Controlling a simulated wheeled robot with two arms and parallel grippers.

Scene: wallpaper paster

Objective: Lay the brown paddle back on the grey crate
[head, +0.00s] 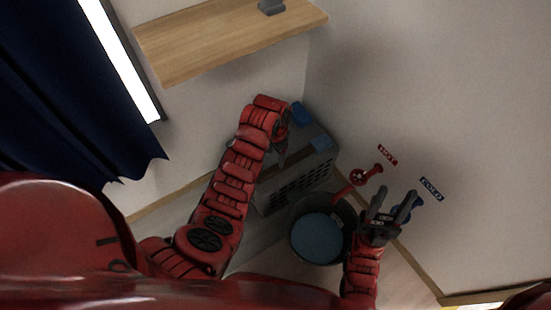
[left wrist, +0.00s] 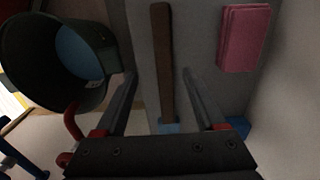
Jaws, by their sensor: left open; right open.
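The brown paddle (left wrist: 162,62) shows in the left wrist view as a long narrow brown bar along the pale grey top of the crate (left wrist: 205,85). Its lower end meets a blue piece (left wrist: 169,128). My left gripper (left wrist: 158,74) is open, with one finger on each side of the paddle and visible gaps to both. My right gripper (head: 396,205) is open and empty beside the blue valve (head: 412,208).
A dark bucket (head: 294,238) with blue contents stands just in front of the crate. A pink stack (left wrist: 244,38) lies on the crate. Blue items (head: 302,113) sit at its far end. A red valve (head: 365,175) is on the wall. A wooden shelf (head: 215,40) is above.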

